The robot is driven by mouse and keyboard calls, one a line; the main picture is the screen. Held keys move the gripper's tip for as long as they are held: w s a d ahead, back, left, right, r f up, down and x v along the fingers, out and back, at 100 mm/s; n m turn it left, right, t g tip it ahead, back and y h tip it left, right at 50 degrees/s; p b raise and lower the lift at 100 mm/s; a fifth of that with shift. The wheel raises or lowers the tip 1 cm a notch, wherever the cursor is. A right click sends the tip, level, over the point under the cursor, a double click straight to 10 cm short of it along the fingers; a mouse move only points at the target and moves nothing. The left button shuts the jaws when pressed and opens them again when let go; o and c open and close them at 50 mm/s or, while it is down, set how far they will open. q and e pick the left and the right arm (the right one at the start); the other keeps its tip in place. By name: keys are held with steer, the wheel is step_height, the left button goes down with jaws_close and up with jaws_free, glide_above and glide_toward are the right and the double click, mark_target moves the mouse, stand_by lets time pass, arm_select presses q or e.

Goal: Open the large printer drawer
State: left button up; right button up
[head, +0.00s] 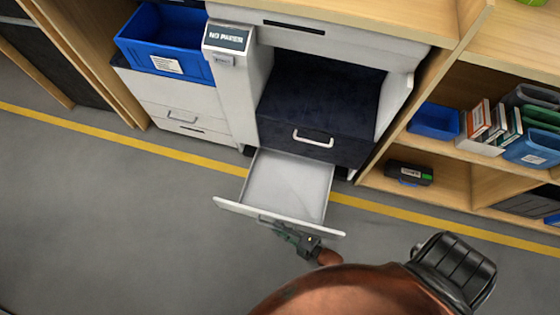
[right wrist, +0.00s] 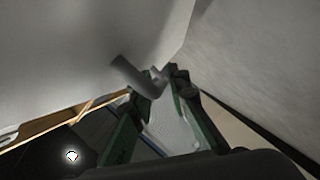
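The printer (head: 238,95) stands against the shelving, with a "NO PAPER" display (head: 227,38) at its upper left. Its low, wide white drawer (head: 285,182) is pulled far out over the floor, and its inside looks empty. My right gripper (head: 282,230) is at the middle of the drawer's front panel (head: 240,210). In the right wrist view, the fingers (right wrist: 158,82) close in around the drawer's grey handle (right wrist: 135,76), which is partly hidden. Above the drawer, a dark front with a white handle (head: 313,138) sits in the printer body. My left gripper is out of view.
A blue bin (head: 165,58) sits on a white cabinet (head: 180,105) left of the printer. Wooden shelves on the right hold books (head: 480,122), blue bins and a dark device (head: 409,172). A yellow line crosses the floor. The grey floor (head: 120,220) in front is clear.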

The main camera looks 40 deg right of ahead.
steer(key=v, duration=0.8)
steer(key=shift+r, duration=0.1)
stand_by(0.5)
